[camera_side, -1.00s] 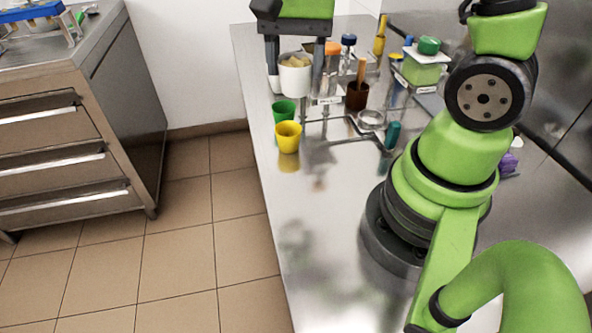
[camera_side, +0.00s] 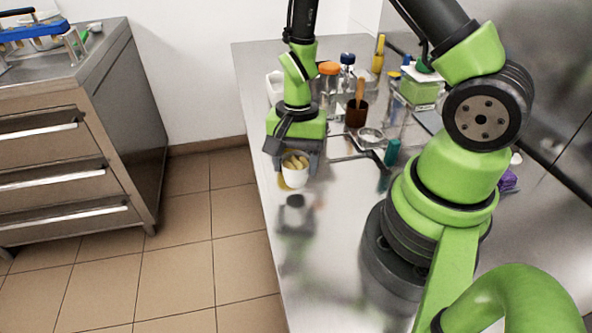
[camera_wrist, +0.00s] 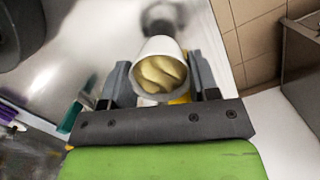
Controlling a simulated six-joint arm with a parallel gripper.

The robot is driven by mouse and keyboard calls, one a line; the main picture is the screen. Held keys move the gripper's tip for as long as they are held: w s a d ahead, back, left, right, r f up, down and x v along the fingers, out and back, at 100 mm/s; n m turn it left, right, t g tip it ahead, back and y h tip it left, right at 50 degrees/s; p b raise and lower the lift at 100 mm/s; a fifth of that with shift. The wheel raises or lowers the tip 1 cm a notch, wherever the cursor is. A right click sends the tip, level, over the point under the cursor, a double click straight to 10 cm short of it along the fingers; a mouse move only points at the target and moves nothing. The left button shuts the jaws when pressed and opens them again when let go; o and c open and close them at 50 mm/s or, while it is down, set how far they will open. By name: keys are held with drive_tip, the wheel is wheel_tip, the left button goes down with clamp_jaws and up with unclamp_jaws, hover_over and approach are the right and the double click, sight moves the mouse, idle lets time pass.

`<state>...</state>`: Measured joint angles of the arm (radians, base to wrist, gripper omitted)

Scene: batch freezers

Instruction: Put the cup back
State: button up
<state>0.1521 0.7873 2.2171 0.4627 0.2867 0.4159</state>
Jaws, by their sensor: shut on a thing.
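A white cup (camera_side: 296,178) with pale yellow, creamy contents is between the fingers of my gripper (camera_side: 294,168), which is shut on it. The cup also shows in the wrist view (camera_wrist: 158,47), its open mouth and swirled filling facing the camera. In the side view it appears close above the steel counter, near the counter's left edge. I cannot tell whether it touches the surface. A yellow cup (camera_side: 283,184) is mostly hidden behind the white cup; a bit of yellow also shows behind it in the wrist view.
The steel counter (camera_side: 315,275) is clear in front of the gripper. Behind stand a brown cup with a wooden stick (camera_side: 356,115), an orange-capped bottle (camera_side: 328,88), a blue-capped bottle (camera_side: 347,75), a metal ring holder (camera_side: 370,137) and a teal item (camera_side: 392,152).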

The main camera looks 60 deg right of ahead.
drive_tip(key=shift+f, duration=1.3)
drive_tip(key=o, duration=1)
drive_tip(key=shift+f, duration=0.15)
wheel_tip(320, 180, up, 12)
drive_tip(key=d, duration=0.2)
drive_tip(key=shift+s+a+r+n+t+y, duration=0.1)
drive_tip(key=shift+s+a+r+n+t, duration=1.15)
drive_tip(key=shift+r, duration=1.55)
drive_tip(key=shift+s+a+r+n+t+y, duration=0.1)
drive_tip(key=shift+s+a+r+n+t, duration=1)
drive_tip(key=shift+s+r+n, duration=1.25)
drive_tip(key=shift+s+a+r+n+t+y, duration=0.1)
drive_tip(key=shift+s+a+r+n+t, duration=1)
drive_tip(key=shift+r, duration=2.1)
